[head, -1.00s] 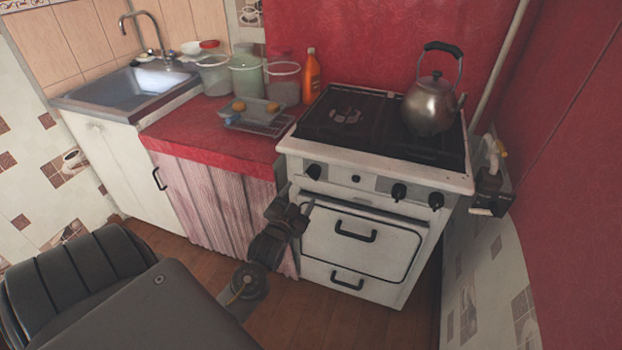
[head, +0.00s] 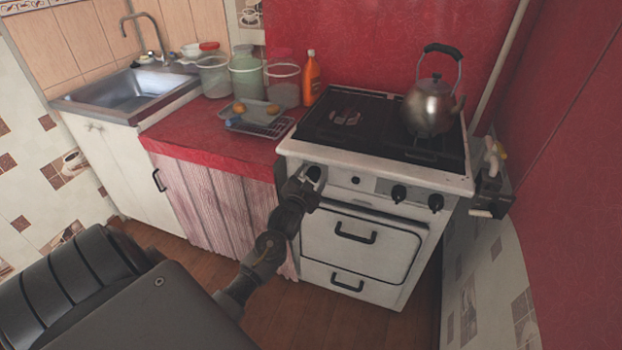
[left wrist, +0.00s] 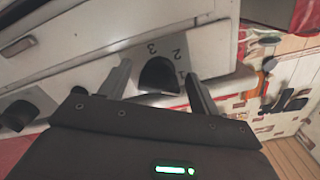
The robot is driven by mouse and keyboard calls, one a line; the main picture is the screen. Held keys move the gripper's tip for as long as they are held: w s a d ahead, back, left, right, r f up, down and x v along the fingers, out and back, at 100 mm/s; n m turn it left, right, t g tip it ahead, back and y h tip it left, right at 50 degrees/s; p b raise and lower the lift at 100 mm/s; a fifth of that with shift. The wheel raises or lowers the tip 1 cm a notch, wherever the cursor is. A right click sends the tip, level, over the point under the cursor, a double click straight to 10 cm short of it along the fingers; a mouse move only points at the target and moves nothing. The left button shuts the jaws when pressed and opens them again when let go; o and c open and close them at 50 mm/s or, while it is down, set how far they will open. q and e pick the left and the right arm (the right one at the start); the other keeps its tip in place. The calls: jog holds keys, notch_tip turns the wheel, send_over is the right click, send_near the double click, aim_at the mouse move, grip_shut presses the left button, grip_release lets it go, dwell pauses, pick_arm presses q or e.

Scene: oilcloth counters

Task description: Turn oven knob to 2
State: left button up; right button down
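The white oven (head: 375,190) has black knobs along its front panel. The leftmost knob (head: 314,172) is partly hidden behind my left gripper (head: 308,178), which is right at it. In the left wrist view that knob (left wrist: 157,75) sits between the two fingers of my left gripper (left wrist: 158,72). The fingers are open, with a small gap on each side of the knob. The printed numbers 1, 2 and 3 show beside it. I cannot tell which number the knob points to. My right gripper is not in view.
Two more knobs (head: 399,193) are farther right on the panel. A kettle (head: 428,108) stands on the stove top (head: 350,125). The oven door handle (head: 355,238) is below the panel. A red counter (head: 185,135) with jars and a tray is to the left.

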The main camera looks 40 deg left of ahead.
pick_arm(q)
jog(key=c, duration=0.9)
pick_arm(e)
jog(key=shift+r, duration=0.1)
pick_arm(q)
jog(key=shift+n+p, duration=0.3)
jog(key=shift+n, duration=0.1)
jog(key=n+p, duration=0.2)
jog(key=n, duration=0.1)
jog(key=shift+d+r+n, duration=0.1)
jog(key=shift+n, duration=0.3)
jog(key=n+p, duration=0.2)
jog(key=n, duration=0.3)
jog(key=shift+d+n+p, duration=0.1)
jog(key=shift+n+p, duration=0.2)
jog(key=shift+p, duration=0.1)
jog(key=shift+w+n, duration=0.1)
jog(key=shift+n, duration=0.7)
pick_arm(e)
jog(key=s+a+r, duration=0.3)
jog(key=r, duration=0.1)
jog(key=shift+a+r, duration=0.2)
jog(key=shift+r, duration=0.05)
pick_arm(q)
jog(key=shift+p, duration=0.3)
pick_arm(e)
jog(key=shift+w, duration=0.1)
